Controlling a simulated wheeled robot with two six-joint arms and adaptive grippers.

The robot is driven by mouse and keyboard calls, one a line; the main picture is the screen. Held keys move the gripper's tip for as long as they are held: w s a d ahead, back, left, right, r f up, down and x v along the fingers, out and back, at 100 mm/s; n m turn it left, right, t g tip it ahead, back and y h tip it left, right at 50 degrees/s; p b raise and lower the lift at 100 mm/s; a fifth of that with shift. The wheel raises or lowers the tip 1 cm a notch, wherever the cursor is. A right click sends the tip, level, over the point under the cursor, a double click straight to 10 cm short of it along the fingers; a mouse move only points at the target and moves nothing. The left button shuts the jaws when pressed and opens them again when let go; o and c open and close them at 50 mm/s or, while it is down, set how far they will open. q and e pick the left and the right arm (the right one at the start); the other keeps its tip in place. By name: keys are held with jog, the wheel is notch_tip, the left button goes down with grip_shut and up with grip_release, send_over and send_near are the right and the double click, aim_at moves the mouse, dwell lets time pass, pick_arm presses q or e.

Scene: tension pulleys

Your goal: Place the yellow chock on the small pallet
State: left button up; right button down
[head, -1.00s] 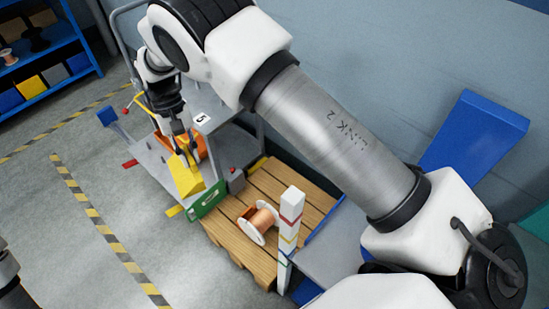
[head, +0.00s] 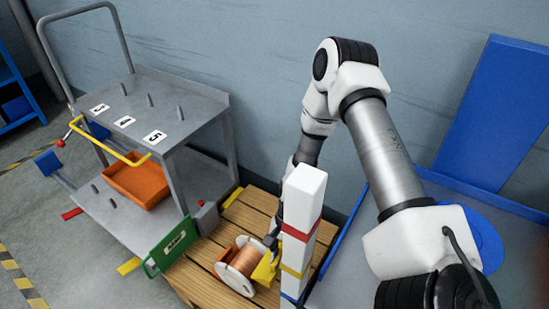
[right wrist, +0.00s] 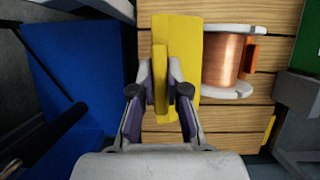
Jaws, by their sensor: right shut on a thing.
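The yellow chock (head: 264,272) is in my right gripper (head: 273,238), beside the copper spool, over the small wooden pallet (head: 186,280). In the right wrist view the fingers of my right gripper (right wrist: 160,82) are shut on the upright yellow rib of the chock (right wrist: 187,40). The pallet boards (right wrist: 262,12) show beyond and beside it. I cannot tell whether the chock touches the boards. In the head view the white post hides part of the gripper and chock. My left gripper is not in view.
A copper wire spool (head: 240,264) stands on the pallet right beside the chock. A white banded post (head: 302,225) stands close on the other side. A grey cart (head: 170,105) with an orange bin (head: 138,182) and a green sign (head: 172,245) are to the left.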

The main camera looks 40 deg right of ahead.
jog(key=shift+m, duration=0.3)
jog(key=f+b, duration=0.5)
jog(key=f, duration=0.1)
jog(key=f+b, duration=0.6)
jog(key=f, duration=0.1)
jog(key=s+f+b, duration=0.1)
jog(key=f+b, duration=0.5)
jog(key=f, duration=0.1)
jog(key=shift+s+d, duration=0.1)
jog(key=shift+r, duration=0.3)
jog(key=shift+f, duration=0.15)
jog(key=c, duration=1.2)
grip_release()
